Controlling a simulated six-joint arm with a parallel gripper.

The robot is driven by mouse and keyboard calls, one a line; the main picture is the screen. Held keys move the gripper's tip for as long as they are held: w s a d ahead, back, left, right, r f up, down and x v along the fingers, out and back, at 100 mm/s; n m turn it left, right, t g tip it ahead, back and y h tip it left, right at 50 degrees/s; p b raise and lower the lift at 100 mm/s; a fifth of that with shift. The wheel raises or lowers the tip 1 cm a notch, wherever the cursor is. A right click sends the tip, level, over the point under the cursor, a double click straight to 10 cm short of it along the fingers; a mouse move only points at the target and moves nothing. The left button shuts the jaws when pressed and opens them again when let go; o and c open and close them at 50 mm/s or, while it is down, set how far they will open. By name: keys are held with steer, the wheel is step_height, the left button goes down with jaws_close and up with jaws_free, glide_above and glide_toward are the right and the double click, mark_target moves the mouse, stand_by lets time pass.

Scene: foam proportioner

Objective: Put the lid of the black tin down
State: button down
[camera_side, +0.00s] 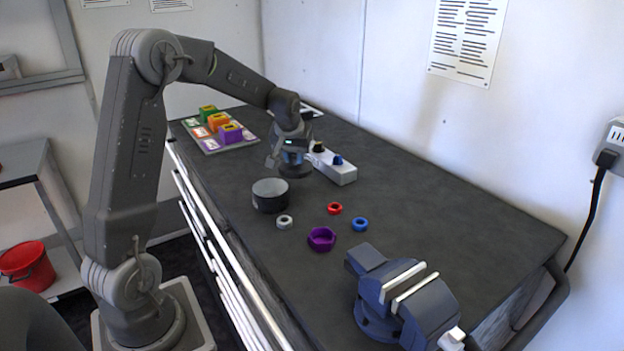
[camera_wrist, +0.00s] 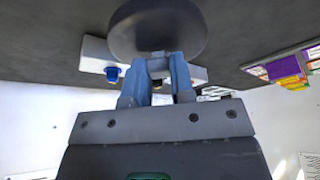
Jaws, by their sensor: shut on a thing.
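The black tin (camera_side: 270,197) stands upright and open on the dark bench top. Its round dark lid (camera_side: 295,172) is behind the tin and to its right, under my gripper (camera_side: 292,157). In the wrist view the lid (camera_wrist: 150,32) is a dark disc with a small knob, and the blue fingers of my gripper (camera_wrist: 158,68) are shut on that knob. The lid is apart from the tin. I cannot tell whether it touches the bench or hangs just above it.
A pale block with knobs (camera_side: 340,174) lies close to the right of the lid. A tray (camera_side: 212,148) with coloured blocks is behind. Grey (camera_side: 284,222), red (camera_side: 335,208), blue (camera_side: 360,224) and purple (camera_side: 321,239) nuts and a vise (camera_side: 400,297) are in front. The right of the bench is clear.

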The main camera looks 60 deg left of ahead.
mark_target(312, 166)
steer(key=w+d+f, duration=0.2)
steer(key=w, duration=0.1)
steer(key=shift+w+d+f, duration=0.3)
steer(key=shift+d+f, duration=0.05)
steer(key=shift+f, duration=2)
steer(key=shift+f, duration=0.2)
steer(key=c, duration=1)
jaws_free()
steer(key=shift+r, duration=0.15)
